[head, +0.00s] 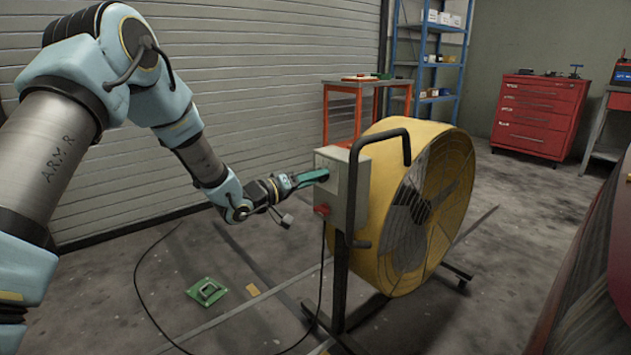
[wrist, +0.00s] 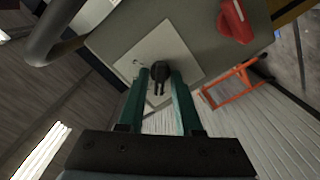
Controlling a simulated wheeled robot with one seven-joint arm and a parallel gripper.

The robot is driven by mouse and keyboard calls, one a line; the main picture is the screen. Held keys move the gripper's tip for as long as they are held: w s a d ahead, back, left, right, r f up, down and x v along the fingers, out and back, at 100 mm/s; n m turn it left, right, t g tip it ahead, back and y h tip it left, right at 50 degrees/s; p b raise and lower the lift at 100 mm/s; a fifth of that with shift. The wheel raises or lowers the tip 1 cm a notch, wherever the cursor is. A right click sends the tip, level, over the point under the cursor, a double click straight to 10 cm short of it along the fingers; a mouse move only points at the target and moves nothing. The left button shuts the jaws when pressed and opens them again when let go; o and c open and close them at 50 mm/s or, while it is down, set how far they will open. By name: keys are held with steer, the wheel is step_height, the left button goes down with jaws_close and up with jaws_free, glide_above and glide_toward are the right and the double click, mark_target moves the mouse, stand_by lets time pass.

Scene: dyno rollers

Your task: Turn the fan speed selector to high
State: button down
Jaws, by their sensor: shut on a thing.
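The yellow drum fan (head: 400,262) stands on a black wheeled frame, with a grey control box (head: 343,212) on its near side. In the wrist view the box face (wrist: 110,40) carries a pale square plate (wrist: 187,50) with a black selector knob (wrist: 158,70) on it. My gripper (head: 322,175) reaches the box from the left. In the wrist view its two green fingers (wrist: 159,76) are shut on the knob, one on each side. The plate's markings are too small to read, so the setting cannot be told.
A red switch (wrist: 236,20) sits on the same box face, also seen low on the box (head: 322,209). A black handle bar (head: 405,140) curves beside the box. A black cable (head: 321,270) hangs down to the floor. A green object (head: 207,291) lies on the floor.

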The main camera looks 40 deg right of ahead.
steer(key=m+b, duration=1.6)
steer(key=m, duration=0.5)
steer(key=shift+s+f, duration=0.1)
steer(key=shift+f, duration=0.05)
steer(key=shift+m, duration=0.3)
steer(key=c, duration=0.9)
jaws_free()
steer(key=shift+a, duration=0.15)
steer(key=a, duration=0.3)
steer(key=a+p, duration=0.1)
steer(key=a, duration=0.6)
steer(key=shift+w+a, duration=0.3)
